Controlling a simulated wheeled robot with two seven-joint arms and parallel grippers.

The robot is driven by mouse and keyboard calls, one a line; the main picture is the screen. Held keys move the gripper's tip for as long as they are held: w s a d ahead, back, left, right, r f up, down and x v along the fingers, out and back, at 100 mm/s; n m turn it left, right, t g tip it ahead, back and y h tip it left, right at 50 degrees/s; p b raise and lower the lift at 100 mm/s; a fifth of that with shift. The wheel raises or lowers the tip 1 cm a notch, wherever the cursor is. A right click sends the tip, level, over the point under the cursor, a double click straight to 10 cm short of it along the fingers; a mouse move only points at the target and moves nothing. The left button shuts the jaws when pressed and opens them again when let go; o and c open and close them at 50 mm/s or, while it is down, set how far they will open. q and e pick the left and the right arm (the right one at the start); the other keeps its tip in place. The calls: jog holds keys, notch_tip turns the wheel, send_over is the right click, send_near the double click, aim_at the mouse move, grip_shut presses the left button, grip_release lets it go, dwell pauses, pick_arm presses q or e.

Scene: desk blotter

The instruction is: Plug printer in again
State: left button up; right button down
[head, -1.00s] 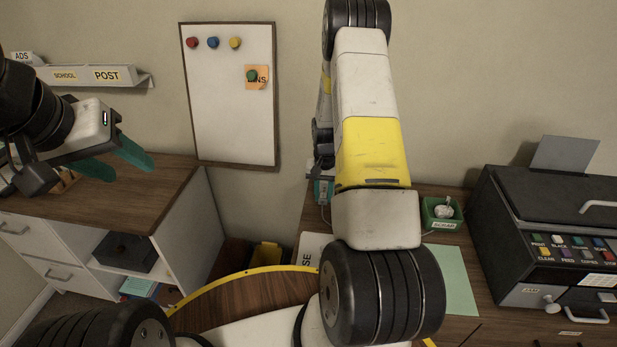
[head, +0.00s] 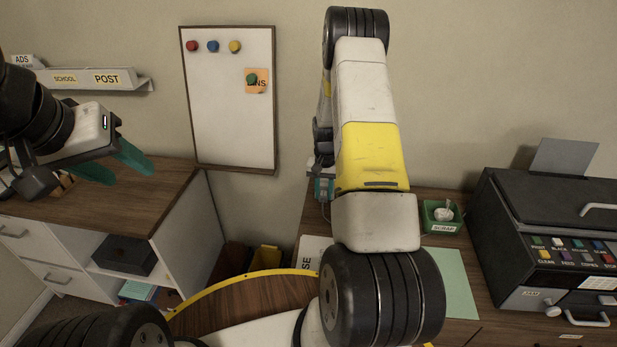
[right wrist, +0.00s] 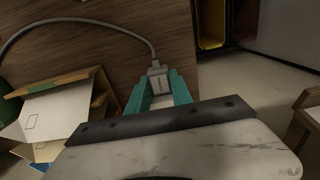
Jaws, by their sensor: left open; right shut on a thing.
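The printer (head: 545,215) is a dark machine with coloured buttons at the right of the desk in the head view. In the right wrist view, my right gripper (right wrist: 158,92) is shut on a pale grey plug (right wrist: 157,80). A grey cable (right wrist: 95,22) runs from the plug, curving left over the wood. In the head view my right gripper (head: 324,188) shows only as a bit of teal beside my arm, which hides much of the desk. My left gripper (head: 115,167) is open and empty over the left cabinet. I see no wall socket.
A green scrap tray (head: 442,217) stands left of the printer, with a pale green sheet (head: 457,283) in front. The left cabinet (head: 150,190) has a wooden top. A whiteboard (head: 229,115) hangs on the wall. A yellow bin (head: 264,259) stands on the floor between the furniture.

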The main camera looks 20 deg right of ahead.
aim_at(324, 193)
jog(key=c, duration=1.1)
grip_release()
jog(key=shift+o, duration=0.2)
jog(key=shift+r, duration=3.85)
